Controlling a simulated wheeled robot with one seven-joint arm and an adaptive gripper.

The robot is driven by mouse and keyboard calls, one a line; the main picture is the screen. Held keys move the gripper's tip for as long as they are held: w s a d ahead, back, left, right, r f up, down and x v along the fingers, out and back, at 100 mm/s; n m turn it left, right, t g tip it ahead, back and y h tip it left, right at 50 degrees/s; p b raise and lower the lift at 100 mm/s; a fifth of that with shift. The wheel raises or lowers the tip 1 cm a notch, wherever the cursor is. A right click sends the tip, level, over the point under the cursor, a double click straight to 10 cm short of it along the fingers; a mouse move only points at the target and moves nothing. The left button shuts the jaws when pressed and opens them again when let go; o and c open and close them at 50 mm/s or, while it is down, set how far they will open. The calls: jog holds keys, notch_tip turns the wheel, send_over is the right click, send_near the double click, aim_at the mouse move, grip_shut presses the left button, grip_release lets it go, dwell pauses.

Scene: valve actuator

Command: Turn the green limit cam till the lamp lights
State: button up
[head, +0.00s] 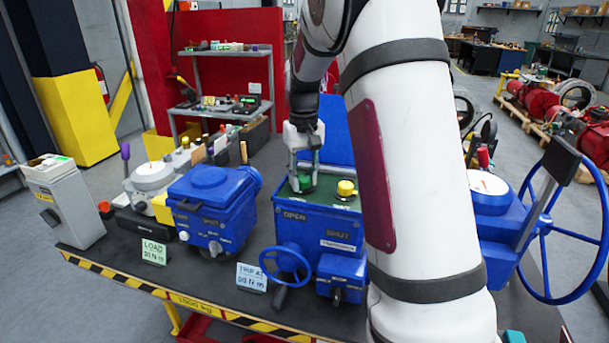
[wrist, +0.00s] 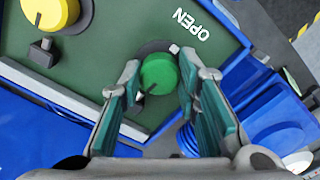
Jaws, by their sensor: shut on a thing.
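The green limit cam (wrist: 159,74) is a round knob on the green top plate of the blue actuator box, beside the white word OPEN. It also shows in the head view (head: 304,183), partly hidden by my fingers. My gripper (wrist: 158,88) points down over it, with one finger on each side, shut on the cam. A yellow cam (wrist: 50,14) stands on the same plate, and it shows in the head view (head: 346,188) to the right of my gripper. I cannot make out a lit lamp on this box.
My arm hides much of the bench's right half. A blue handwheel (head: 285,264) sticks out at the box's front. Another blue actuator (head: 211,205) stands to the left, and a large blue handwheel (head: 565,225) to the right. Cards (head: 251,277) stand along the bench's front edge.

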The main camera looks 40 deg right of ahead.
aim_at(304, 177)
jog(key=shift+n, duration=0.9)
jog(key=o, duration=1.2)
jog(key=shift+c, duration=0.2)
jog(key=shift+r, duration=0.15)
notch_tip(304, 177, up, 12)
